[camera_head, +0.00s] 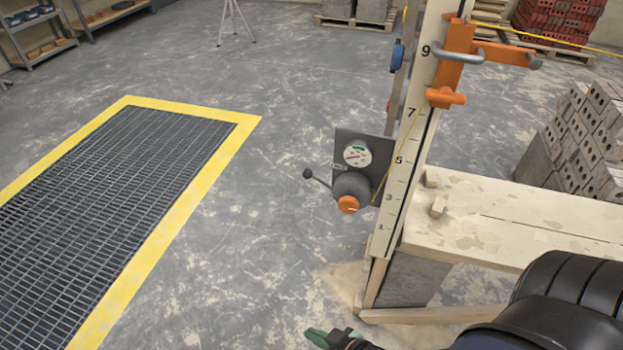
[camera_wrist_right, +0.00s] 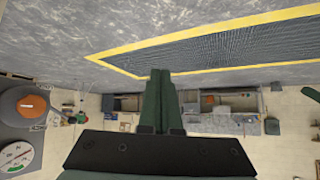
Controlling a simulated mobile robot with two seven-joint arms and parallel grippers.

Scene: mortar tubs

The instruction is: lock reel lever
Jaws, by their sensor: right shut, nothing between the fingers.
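The reel (camera_head: 352,186) is a dark grey drum with an orange hub (camera_head: 347,204), mounted on a dark plate beside a numbered post. Its lever (camera_head: 318,180) sticks out to the left and ends in a dark round knob (camera_head: 308,174). A round dial (camera_head: 357,155) with a green band sits above the drum. My right gripper (camera_head: 318,338) shows at the bottom edge, below the reel and apart from it. In the right wrist view its green fingers (camera_wrist_right: 158,100) are together and empty. The orange hub (camera_wrist_right: 31,104) and dial (camera_wrist_right: 16,158) show there at the left edge. My left gripper is out of view.
The numbered post (camera_head: 412,135) carries an orange bracket (camera_head: 455,55) high up. A pale wooden bench (camera_head: 490,205) stands to the right of the post, with grey blocks (camera_head: 590,135) behind it. A yellow-edged floor grate (camera_head: 100,190) lies left. Bare floor separates grate and reel.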

